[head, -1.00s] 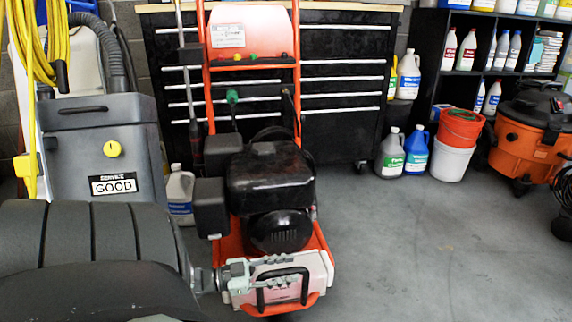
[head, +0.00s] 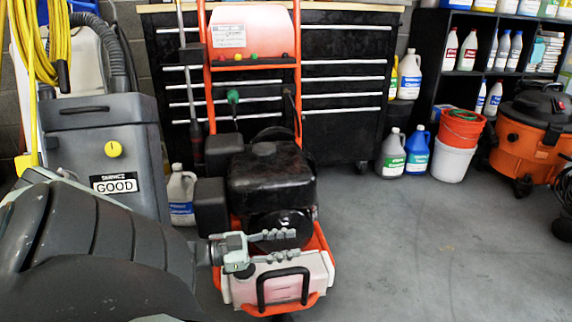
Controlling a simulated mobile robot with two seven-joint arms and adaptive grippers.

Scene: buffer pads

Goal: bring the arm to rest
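My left arm (head: 110,240) comes in from the left, with its large dark grey links filling the lower left of the head view. My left gripper (head: 296,246) points right, its two grey fingers apart with a gap between them. It holds nothing that I can see. It is in front of the orange-framed machine (head: 270,180), over the top of its white front box with a black handle (head: 283,288). I cannot tell whether it touches the machine. My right gripper is not in view.
A grey cleaning machine (head: 105,140) labelled GOOD stands at left, with a white jug (head: 181,195) beside it. A black drawer cabinet (head: 345,75) is behind. Jugs, a red bucket (head: 460,128) and an orange vacuum (head: 533,140) stand at right. The floor (head: 430,250) at lower right is clear.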

